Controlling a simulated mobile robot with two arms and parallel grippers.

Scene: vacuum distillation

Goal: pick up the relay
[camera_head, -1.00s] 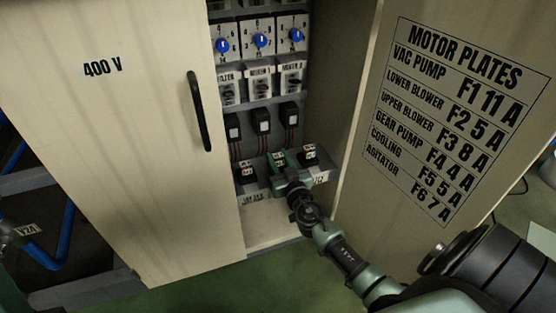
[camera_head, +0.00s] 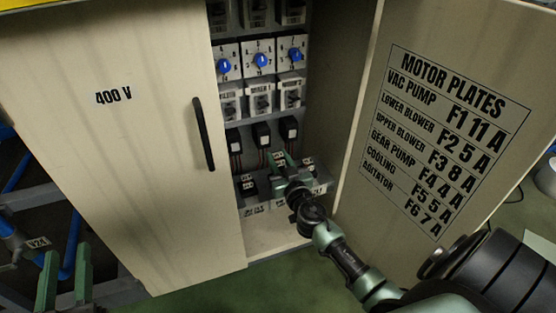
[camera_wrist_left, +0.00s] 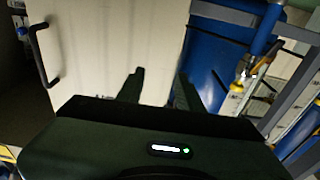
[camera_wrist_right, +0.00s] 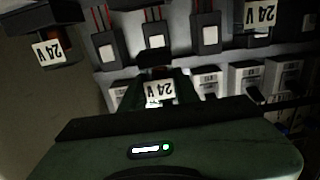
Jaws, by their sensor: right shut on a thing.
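My right gripper (camera_head: 283,165) is inside the open cabinet at the lowest row of parts. It is shut on a small black relay (camera_wrist_right: 155,60) with a white "24 V" label, which reads upside down in the right wrist view. The held relay also shows in the head view (camera_head: 279,157). One similar relay (camera_head: 247,183) sits to its left and another (camera_head: 308,164) to its right in the head view. My left gripper (camera_head: 65,285) is open and empty at the lower left, outside the cabinet. Its spread fingers also show in the left wrist view (camera_wrist_left: 158,90).
The closed left door (camera_head: 130,150) has a black handle (camera_head: 202,135). The open right door (camera_head: 440,130) carries a "MOTOR PLATES" list. Black modules with red wires (camera_head: 261,134) and blue-knobbed switches (camera_head: 261,60) sit above the relays. Blue pipes (camera_head: 72,245) stand at left.

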